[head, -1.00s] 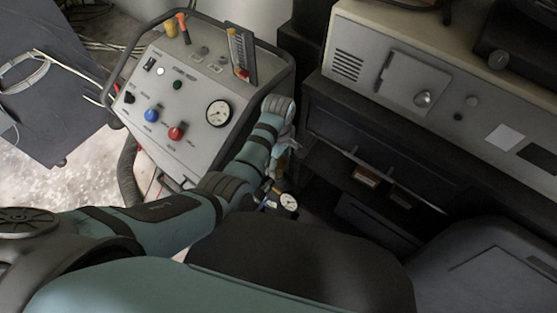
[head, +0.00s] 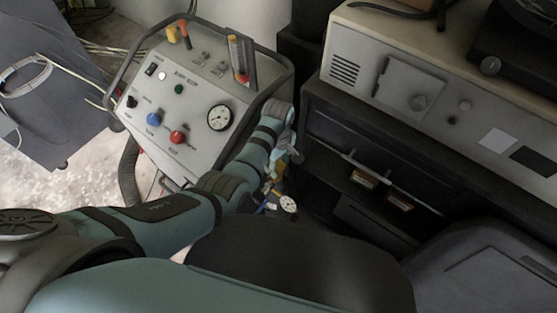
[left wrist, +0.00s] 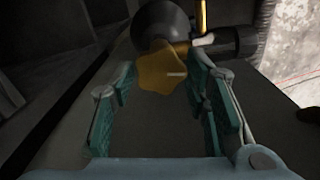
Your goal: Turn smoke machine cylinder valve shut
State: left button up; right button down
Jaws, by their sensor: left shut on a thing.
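The valve knob (left wrist: 162,70) is yellow and star-shaped, at the top middle of the left wrist view. It sits in front of a dark rounded body (left wrist: 165,18) with a dark side fitting (left wrist: 232,42). My left gripper (left wrist: 163,82) is shut on the knob, with one teal finger on each side. In the head view my left gripper (head: 279,167) reaches down between the grey control console and the dark cabinet, just above a small round gauge (head: 288,204). The knob is too small and covered there to make out clearly. My right gripper is not in view.
The grey console (head: 190,100), with coloured knobs and a gauge, stands left of my left forearm. The dark cabinet (head: 395,140) with a beige device (head: 440,75) on it stands close on the right. The gap between them is narrow. A hose (head: 129,172) hangs beside the console.

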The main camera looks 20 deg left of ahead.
pick_arm(q)
jog(key=m+p, duration=0.2)
jog(key=m, duration=0.1)
jog(key=shift+r+m, duration=0.1)
jog(key=shift+m, duration=0.2)
jog(key=m+p, duration=0.1)
jog(key=m, duration=0.2)
jog(key=shift+m, duration=0.3)
jog(key=m+p, duration=0.1)
jog(key=m, duration=0.3)
jog(key=shift+m, duration=0.3)
jog(key=m, duration=0.4)
jog(key=shift+p, duration=0.35)
jog(key=m, duration=0.9)
jog(key=shift+m, duration=0.3)
jog(key=m, duration=0.4)
jog(key=shift+p, duration=0.3)
jog(key=shift+m, duration=2.4)
